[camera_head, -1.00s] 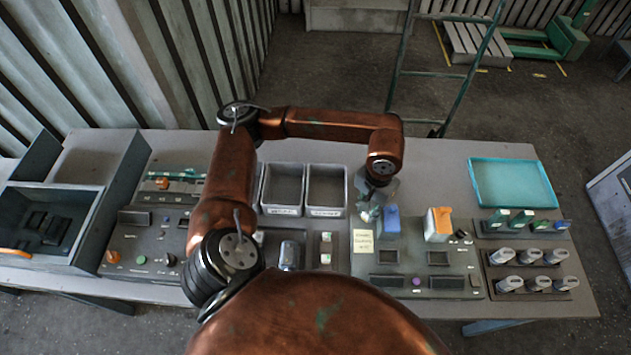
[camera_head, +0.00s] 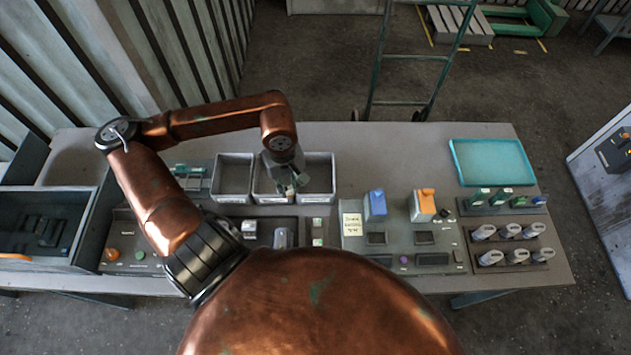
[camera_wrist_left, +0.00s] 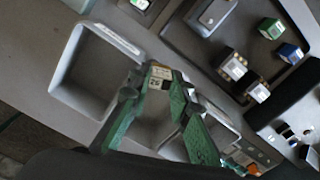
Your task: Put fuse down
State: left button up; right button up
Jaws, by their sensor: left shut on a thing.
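My left gripper (camera_head: 290,188) is above the grey bins, over the middle bin (camera_head: 262,199) near its right side. In the left wrist view its green fingers (camera_wrist_left: 158,85) are shut on a small fuse (camera_wrist_left: 160,73) with a pale printed label. The fuse is hard to make out in the head view. The left bin (camera_head: 233,198) and right bin (camera_head: 321,199) stand beside the middle one. In the wrist view one open bin (camera_wrist_left: 65,82) looks empty, and another is partly hidden behind the fingers. My right gripper is not in view.
A panel with a blue block (camera_head: 376,206) and an orange-topped block (camera_head: 422,206) stands right of the bins. A yellow note (camera_head: 352,224) lies on it. A teal tray (camera_head: 490,183) is at the back right. The table between bins and tray is clear.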

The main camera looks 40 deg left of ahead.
pick_arm(q)
jog(key=w+f+p, duration=0.1)
jog(key=w+f, duration=0.2)
jog(key=w, duration=0.1)
jog(key=w+f+p, duration=0.1)
jog(key=w+f, duration=0.2)
jog(key=w, duration=0.1)
jog(key=w+a+f+p, duration=0.1)
jog(key=w+f, duration=0.2)
jog(key=w, duration=0.1)
jog(key=shift+w, duration=0.4)
jog(key=shift+w+f, duration=0.4)
jog(key=shift+f, duration=0.05)
notch_tip(320, 180, down, 3)
jog(key=shift+a+r+p, duration=0.1)
jog(key=shift+p, duration=0.6)
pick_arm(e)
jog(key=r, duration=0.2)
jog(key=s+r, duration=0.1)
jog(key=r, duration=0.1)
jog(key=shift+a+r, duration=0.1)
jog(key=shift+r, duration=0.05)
pick_arm(q)
jog(key=shift+f, duration=0.2)
